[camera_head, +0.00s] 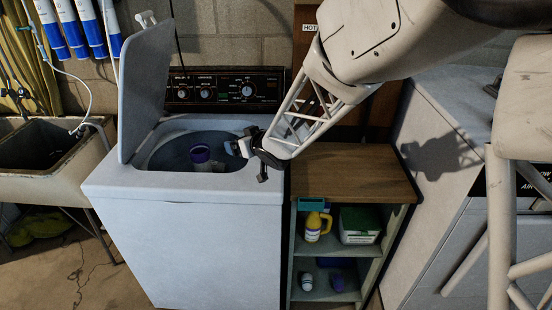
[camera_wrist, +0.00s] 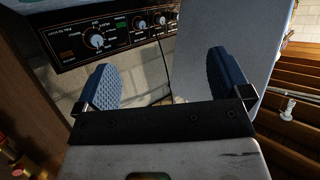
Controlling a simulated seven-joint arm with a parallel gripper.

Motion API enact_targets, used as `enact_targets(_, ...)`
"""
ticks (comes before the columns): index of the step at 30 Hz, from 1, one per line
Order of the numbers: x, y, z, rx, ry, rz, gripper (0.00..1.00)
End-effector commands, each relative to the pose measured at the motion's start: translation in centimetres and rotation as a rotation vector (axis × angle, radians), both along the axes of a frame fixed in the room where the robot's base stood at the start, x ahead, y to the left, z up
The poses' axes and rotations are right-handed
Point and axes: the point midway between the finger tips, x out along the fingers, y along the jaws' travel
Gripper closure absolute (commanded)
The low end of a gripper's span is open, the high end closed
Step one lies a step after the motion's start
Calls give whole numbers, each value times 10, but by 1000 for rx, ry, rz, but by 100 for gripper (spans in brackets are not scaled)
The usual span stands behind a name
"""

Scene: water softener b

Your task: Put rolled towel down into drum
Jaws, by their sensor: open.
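My gripper (camera_head: 250,158) is above the right part of the washer's open top. In the wrist view its two blue ridged pads (camera_wrist: 160,80) are wide apart with nothing held between them. The washer (camera_head: 190,240) is white, with its lid (camera_head: 147,85) raised. I cannot make out a rolled towel in either view. The arm and gripper hide part of the drum's right side.
The raised lid stands left of the opening, and the control panel (camera_head: 225,90) is behind it. A wooden-topped shelf (camera_head: 350,173) with bottles and boxes stands close on the right. A utility sink (camera_head: 75,175) is at the left.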

Motion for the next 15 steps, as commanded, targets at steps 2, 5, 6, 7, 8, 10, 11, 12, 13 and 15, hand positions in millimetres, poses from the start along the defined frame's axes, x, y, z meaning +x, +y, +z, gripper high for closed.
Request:
enact_targets(2, -5, -9, 0, 1, 0, -30, 5)
enact_targets(5, -10, -20, -2, 1, 0, -66, 5)
enact_targets(6, -12, -24, -2, 1, 1, -82, 5)
enact_targets(7, -14, -28, -2, 1, 0, -92, 5)
enact_targets(8, -16, -31, -3, 0, 0, -103, 5)
enact_targets(10, -20, -39, -5, 0, 2, -127, 5)
enact_targets(11, -21, -42, -5, 0, 2, -138, 5)
enact_targets(12, -23, -46, -6, 1, 1, -153, 5)
enact_targets(13, -25, -49, -6, 1, 0, -163, 5)
enact_targets(15, -29, -57, -7, 2, 0, -188, 5)
